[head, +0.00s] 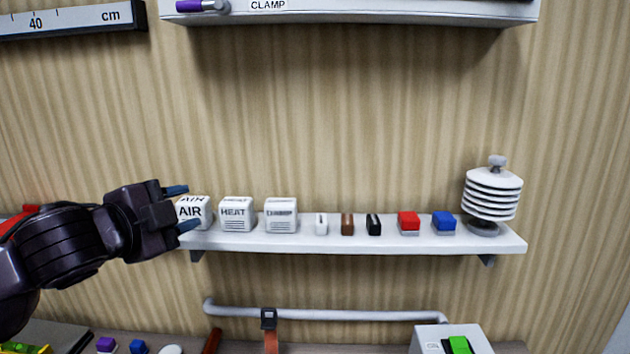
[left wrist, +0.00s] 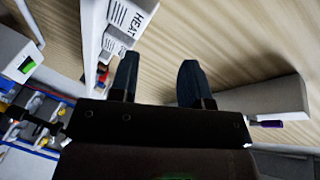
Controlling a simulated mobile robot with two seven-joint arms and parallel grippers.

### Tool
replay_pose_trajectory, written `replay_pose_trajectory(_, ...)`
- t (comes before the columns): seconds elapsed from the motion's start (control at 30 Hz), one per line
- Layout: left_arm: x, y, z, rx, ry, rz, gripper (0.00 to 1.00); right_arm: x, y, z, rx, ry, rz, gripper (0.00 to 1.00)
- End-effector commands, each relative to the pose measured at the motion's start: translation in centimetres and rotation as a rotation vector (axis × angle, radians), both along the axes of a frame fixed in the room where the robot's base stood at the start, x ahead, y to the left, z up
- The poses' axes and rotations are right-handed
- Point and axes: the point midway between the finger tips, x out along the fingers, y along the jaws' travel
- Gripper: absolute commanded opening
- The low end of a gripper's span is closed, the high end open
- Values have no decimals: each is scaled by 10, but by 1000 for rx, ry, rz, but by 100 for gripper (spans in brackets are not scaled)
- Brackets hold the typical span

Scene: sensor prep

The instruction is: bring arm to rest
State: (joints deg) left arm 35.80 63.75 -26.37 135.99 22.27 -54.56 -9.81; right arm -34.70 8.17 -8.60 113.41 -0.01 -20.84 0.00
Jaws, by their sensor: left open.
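My left gripper (head: 182,208) reaches in from the left in the head view, in front of the left end of the white wall shelf (head: 350,240). Its two dark blue fingers are apart, and in the left wrist view (left wrist: 157,82) only wall shows between them. The white AIR cube (head: 195,212) stands on the shelf close behind the fingertips; whether they touch it I cannot tell. The white HEAT cube (head: 236,214) stands to its right and also shows in the left wrist view (left wrist: 125,18). My right gripper is in neither view.
The shelf also holds another white cube (head: 281,215), small blocks, a red switch (head: 409,222), a blue switch (head: 444,222) and a white finned sensor (head: 492,196). A rail (head: 340,314) runs below. An upper shelf (head: 370,12) overhangs. The wall between the shelves is bare.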

Motion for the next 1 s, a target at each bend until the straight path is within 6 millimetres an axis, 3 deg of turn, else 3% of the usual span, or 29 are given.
replay_pose_trajectory(0.03,-3,-1,-22,-36,48,17,43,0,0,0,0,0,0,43)
replay_pose_trajectory(0.1,-8,1,-48,-79,105,51,43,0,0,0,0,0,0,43)
replay_pose_trajectory(0.47,-56,19,-174,-309,413,291,43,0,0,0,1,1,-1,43)
replay_pose_trajectory(0.8,-138,46,-280,-508,717,622,43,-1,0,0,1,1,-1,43)
replay_pose_trajectory(1.0,-197,61,-326,-596,879,838,43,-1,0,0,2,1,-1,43)
